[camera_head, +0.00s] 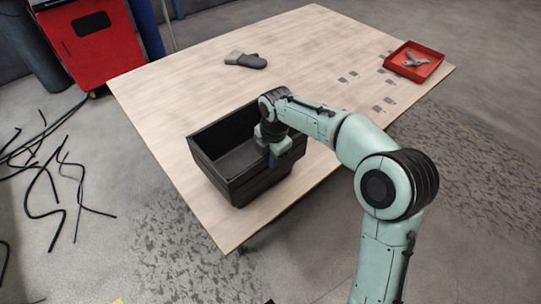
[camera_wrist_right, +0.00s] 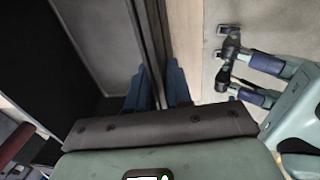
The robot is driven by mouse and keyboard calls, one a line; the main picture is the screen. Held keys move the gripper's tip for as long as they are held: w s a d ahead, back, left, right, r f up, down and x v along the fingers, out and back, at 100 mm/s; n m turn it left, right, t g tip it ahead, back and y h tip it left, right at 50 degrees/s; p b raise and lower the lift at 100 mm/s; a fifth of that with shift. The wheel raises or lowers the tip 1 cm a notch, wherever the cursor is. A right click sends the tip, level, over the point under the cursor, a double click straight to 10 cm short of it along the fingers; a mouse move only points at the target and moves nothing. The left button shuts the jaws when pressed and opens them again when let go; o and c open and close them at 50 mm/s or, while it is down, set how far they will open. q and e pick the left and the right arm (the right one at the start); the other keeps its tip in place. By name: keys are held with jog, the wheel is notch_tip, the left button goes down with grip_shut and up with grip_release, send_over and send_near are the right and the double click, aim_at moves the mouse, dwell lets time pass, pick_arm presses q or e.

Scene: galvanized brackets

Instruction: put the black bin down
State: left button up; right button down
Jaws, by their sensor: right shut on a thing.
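The black bin (camera_head: 262,186) is an open, empty-looking box over the near left part of the wooden table (camera_head: 150,100). It looks roughly level, and I cannot tell whether its base touches the tabletop. My right gripper (camera_head: 273,157) is shut on the bin's right-hand wall, and the wrist covers part of that rim. In the right wrist view, the blue fingers (camera_wrist_right: 157,88) straddle the bin's wall, with the bin's dark inside (camera_wrist_right: 35,65) on the left. My left gripper does not show in the head view.
A grey glove (camera_head: 245,60) lies behind the bin. A red tray (camera_head: 425,68) with grey parts sits at the far right corner, with several small brackets (camera_head: 385,105) nearby. The left and back tabletop is mostly clear. A red cabinet (camera_head: 90,40) and black cables (camera_head: 50,180) stand off the table.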

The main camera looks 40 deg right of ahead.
jog(key=shift+s+a+f, duration=0.1)
jog(key=shift+s+f, duration=0.1)
jog(key=shift+f, duration=0.4)
jog(key=c, duration=1)
grip_release()
jog(key=shift+s+f, duration=0.1)
jog(key=shift+c, duration=0.2)
notch_tip(320, 180, up, 14)
jog(key=p, duration=0.2)
jog(key=shift+s+f+p, duration=0.2)
jog(key=shift+s+p, duration=0.1)
jog(key=shift+s, duration=0.05)
